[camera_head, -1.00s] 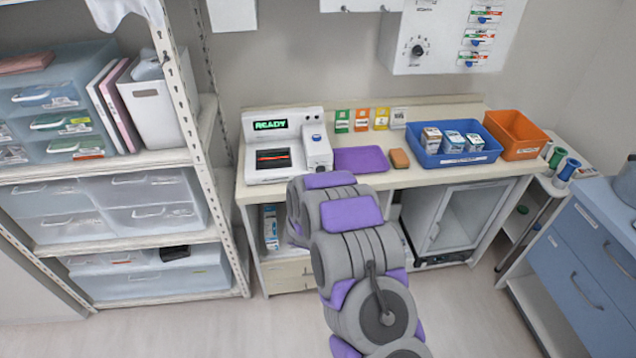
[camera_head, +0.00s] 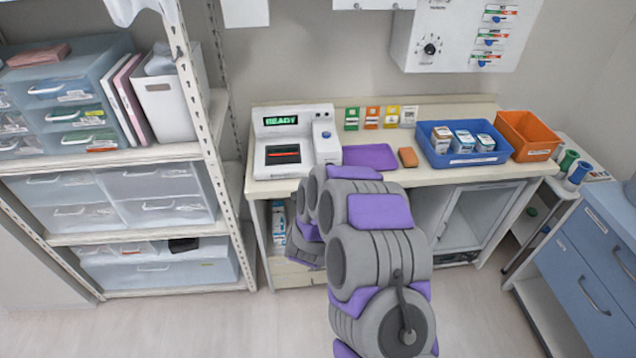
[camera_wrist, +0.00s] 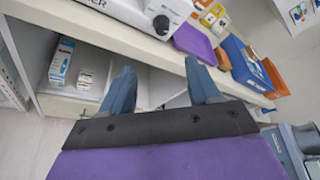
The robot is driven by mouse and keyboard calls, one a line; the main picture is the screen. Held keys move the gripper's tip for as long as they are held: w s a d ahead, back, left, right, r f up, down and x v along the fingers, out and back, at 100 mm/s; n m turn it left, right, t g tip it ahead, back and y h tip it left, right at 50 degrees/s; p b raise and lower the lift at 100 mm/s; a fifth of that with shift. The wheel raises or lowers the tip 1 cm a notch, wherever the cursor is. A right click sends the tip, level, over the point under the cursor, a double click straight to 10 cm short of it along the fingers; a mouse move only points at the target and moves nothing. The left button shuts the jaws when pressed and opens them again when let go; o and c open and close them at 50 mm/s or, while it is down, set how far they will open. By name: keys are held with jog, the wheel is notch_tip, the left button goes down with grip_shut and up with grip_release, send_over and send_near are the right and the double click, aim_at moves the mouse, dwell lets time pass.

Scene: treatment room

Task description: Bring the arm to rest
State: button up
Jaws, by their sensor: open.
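My arm (camera_head: 380,255), grey with purple pads, reaches from the bottom of the head view toward the counter and is folded in front of it. My gripper is hidden behind the arm links in the head view. In the wrist view my gripper (camera_wrist: 160,92) shows two blue-grey fingers spread apart with nothing between them. The fingers point toward the counter's front edge (camera_wrist: 135,40) and the open shelf space below it. The fingertips appear below the countertop; whether they are inside the shelf space I cannot tell.
The counter (camera_head: 440,178) carries a white device (camera_head: 285,158) reading READY, a purple mat (camera_head: 370,156), a sponge (camera_head: 408,157), a blue bin (camera_head: 463,160) with boxes and an orange bin (camera_head: 530,152). Shelving (camera_head: 130,155) stands left, a blue drawer cabinet (camera_head: 590,270) right. Floor (camera_head: 190,330) is clear at front left.

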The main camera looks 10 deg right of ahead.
jog(key=s+a+r+n+g+y, duration=0.3)
jog(key=s+a+r+n+y, duration=0.25)
jog(key=r+n, duration=0.2)
jog(key=s+d+r+n+g, duration=0.1)
jog(key=s+r+n+g, duration=0.2)
jog(key=s+n, duration=0.5)
jog(key=s+d+r+n+g, duration=0.2)
jog(key=s+n, duration=0.6)
jog(key=s, duration=0.8)
notch_tip(320, 180, up, 2)
jog(key=g, duration=0.3)
jog(key=shift+d+r+y, duration=0.15)
jog(key=shift+y, duration=0.2)
jog(key=s+d+r+n+g, duration=0.1)
jog(key=s+d+n, duration=0.1)
jog(key=s, duration=0.4)
jog(key=s+d+r+n+g+h, duration=0.1)
jog(key=s+d+n+g, duration=0.1)
jog(key=s, duration=0.5)
jog(key=s+d+r+n+g+h, duration=0.1)
jog(key=s+d+n+g, duration=0.1)
jog(key=s, duration=0.5)
jog(key=shift+s+d+r+n, duration=0.1)
jog(key=shift+d+n, duration=0.05)
jog(key=shift+d, duration=0.3)
jog(key=shift+d+r+n, duration=0.1)
jog(key=shift+d, duration=0.3)
jog(key=shift+c, duration=0.2)
